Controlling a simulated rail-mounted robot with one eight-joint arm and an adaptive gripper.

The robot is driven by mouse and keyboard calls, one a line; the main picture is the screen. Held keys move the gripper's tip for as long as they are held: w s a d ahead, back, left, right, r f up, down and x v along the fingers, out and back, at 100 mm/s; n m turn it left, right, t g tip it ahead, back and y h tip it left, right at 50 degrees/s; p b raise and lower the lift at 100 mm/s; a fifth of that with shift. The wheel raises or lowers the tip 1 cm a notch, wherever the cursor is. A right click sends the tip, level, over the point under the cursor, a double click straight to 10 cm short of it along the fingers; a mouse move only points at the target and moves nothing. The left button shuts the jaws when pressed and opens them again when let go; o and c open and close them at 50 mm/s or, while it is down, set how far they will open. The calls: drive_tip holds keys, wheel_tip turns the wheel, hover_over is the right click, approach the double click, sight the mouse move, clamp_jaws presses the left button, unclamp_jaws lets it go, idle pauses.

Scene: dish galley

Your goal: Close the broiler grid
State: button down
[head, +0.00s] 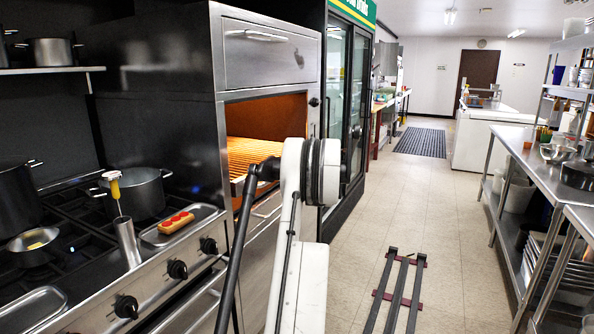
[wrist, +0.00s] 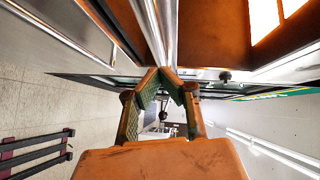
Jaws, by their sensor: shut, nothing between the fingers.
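The broiler grid (head: 252,152) shows in the head view as glowing orange slats inside the open broiler compartment. My arm covers its right part and front, so I cannot tell how far out it sits. My gripper is hidden behind my arm in the head view. In the wrist view my gripper (wrist: 165,76) is shut and empty. Its fingertips are at the end of a shiny metal bar (wrist: 158,30) along the broiler front; whether they touch it I cannot tell. The orange broiler interior (wrist: 215,32) lies beyond the bar.
A stove with pots (head: 140,192) and a tray with a red-topped item (head: 176,222) stands left of the broiler. A glass-door fridge (head: 338,105) stands beyond it. A steel worktable (head: 525,150) is on the right. The tiled aisle (head: 440,215) has a dark rail track.

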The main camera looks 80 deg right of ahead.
drive_tip(key=p+v, duration=0.1)
drive_tip(key=v, duration=0.9)
drive_tip(key=shift+s, duration=0.3)
